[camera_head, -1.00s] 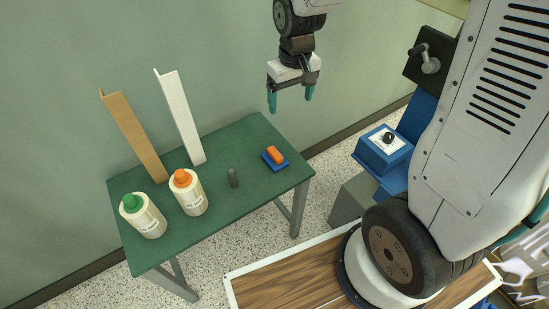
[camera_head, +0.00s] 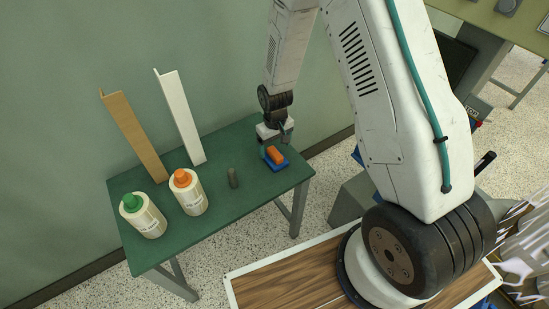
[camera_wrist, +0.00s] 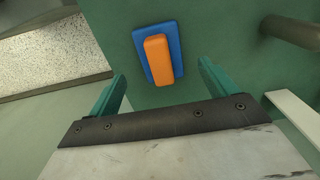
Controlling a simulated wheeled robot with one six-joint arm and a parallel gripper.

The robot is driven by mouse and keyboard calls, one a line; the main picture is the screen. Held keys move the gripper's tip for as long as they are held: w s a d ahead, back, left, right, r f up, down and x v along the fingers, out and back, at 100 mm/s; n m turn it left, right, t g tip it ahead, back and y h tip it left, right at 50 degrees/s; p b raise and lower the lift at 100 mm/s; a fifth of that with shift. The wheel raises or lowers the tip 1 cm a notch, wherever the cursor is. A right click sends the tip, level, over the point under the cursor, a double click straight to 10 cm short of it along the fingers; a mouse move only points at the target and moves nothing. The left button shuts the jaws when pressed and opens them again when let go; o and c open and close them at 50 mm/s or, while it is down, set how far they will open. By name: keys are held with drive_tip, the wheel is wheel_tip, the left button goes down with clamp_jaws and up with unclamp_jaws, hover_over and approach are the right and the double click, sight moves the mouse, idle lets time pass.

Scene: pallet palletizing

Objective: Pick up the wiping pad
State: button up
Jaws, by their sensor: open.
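The wiping pad (camera_head: 275,158) has a blue base and an orange block-shaped grip. It lies on the green table (camera_head: 222,212) near its right end. In the wrist view the pad (camera_wrist: 158,58) lies ahead of and roughly between the teal fingers. My gripper (camera_head: 276,149) is close above the pad in the head view, at its far side. It also shows in the wrist view (camera_wrist: 160,88), open and empty, with the fingers apart on either side. Whether a finger touches the pad cannot be told.
A green-capped bottle (camera_head: 143,215) and an orange-capped bottle (camera_head: 188,193) stand on the table's left part. A brown angled bar (camera_head: 136,138) and a white one (camera_head: 182,118) rise near the wall.

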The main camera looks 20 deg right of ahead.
sight(275, 152)
wheel_tip(275, 152, down, 5)
drive_tip(key=shift+f, duration=0.1)
drive_tip(key=c, duration=1.1)
drive_tip(key=shift+r, duration=0.2)
drive_tip(key=shift+r, duration=0.6)
wheel_tip(275, 152, up, 2)
drive_tip(key=shift+r, duration=0.25)
drive_tip(key=s+a, duration=0.2)
drive_tip(key=s, duration=0.2)
drive_tip(key=s+a, duration=0.2)
drive_tip(key=s, duration=0.3)
drive_tip(key=s+a+r, duration=0.1)
drive_tip(key=s+a, duration=0.2)
drive_tip(key=s, duration=0.2)
drive_tip(key=shift+s+a, duration=0.1)
drive_tip(key=shift+s, duration=0.15)
